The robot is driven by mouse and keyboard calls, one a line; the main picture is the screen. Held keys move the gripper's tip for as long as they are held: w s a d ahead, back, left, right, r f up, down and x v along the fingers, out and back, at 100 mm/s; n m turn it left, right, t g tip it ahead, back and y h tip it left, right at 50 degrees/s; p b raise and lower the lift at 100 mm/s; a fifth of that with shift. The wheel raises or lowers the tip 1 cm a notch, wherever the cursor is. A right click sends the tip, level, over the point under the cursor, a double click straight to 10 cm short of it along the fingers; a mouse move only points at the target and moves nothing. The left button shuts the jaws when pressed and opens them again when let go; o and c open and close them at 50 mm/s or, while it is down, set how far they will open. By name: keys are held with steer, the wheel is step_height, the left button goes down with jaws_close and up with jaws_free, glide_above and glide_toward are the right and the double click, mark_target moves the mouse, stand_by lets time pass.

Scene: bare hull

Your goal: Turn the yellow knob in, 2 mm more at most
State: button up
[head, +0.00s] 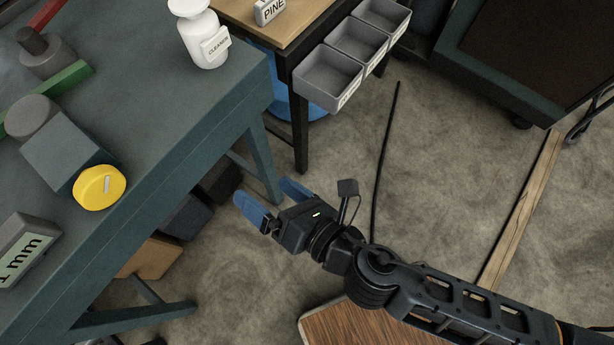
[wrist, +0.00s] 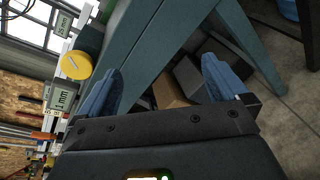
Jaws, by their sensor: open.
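The yellow knob (head: 99,187) is a round disc with a pale mark on its face. It sits on the front of a blue-grey block (head: 66,149) on the workbench at the left. In the wrist view the knob (wrist: 76,65) shows at the upper left, beyond the left finger. A grey block with a green label reading "1 mm" (head: 22,254) stands near the knob; the label also shows in the wrist view (wrist: 62,98). My gripper (head: 268,200) has blue fingers, is open and empty, and is apart from the knob, off the bench's edge to the right.
The workbench (head: 190,125) has a long edge between my gripper and the knob. A white cleaner bottle (head: 203,40) stands near its far corner. Grey bins (head: 328,79) hang at a wooden table. Boxes (head: 151,257) lie under the bench. Floor at right is mostly free.

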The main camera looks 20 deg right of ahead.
steer(key=s+d+m, duration=0.3)
steer(key=d+m, duration=0.1)
steer(key=d, duration=0.1)
steer(key=shift+d+f+m+h, duration=0.25)
steer(key=shift+d+m+h, duration=0.05)
steer(key=shift+h, duration=0.1)
